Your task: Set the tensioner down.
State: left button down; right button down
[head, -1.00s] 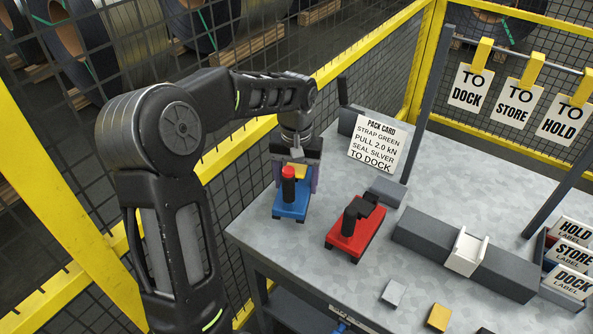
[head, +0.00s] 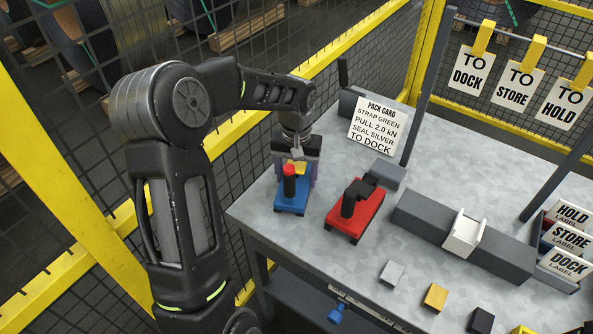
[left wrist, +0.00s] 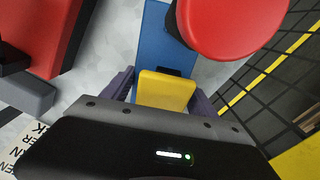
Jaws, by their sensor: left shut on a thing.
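The tensioner (head: 291,197) is a blue tool with a red-topped black post and a yellow grip block. It stands upright at the left end of the steel bench, on or just above the top; the exact gap cannot be told. My left gripper (head: 296,172) is behind it, shut on the yellow block, with a finger on each side. In the left wrist view the yellow block (left wrist: 165,90) sits between the purple-grey fingers, and the red knob (left wrist: 228,22) hides part of the blue body. My right gripper is not in view.
A red tool (head: 352,212) stands close to the right of the tensioner. The pack card (head: 376,128) is behind it. A dark grey bar with a white holder (head: 464,232) and small coloured blocks (head: 435,297) lie further right. The bench's left edge is near; yellow fencing stands beyond.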

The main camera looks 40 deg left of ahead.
pick_arm(q)
jog(key=shift+w, duration=0.1)
jog(key=shift+c, duration=1.1)
grip_release()
jog(key=shift+f, duration=0.1)
notch_tip(320, 180, up, 12)
jog(key=shift+r+b, duration=0.15)
jog(key=shift+b, duration=0.45)
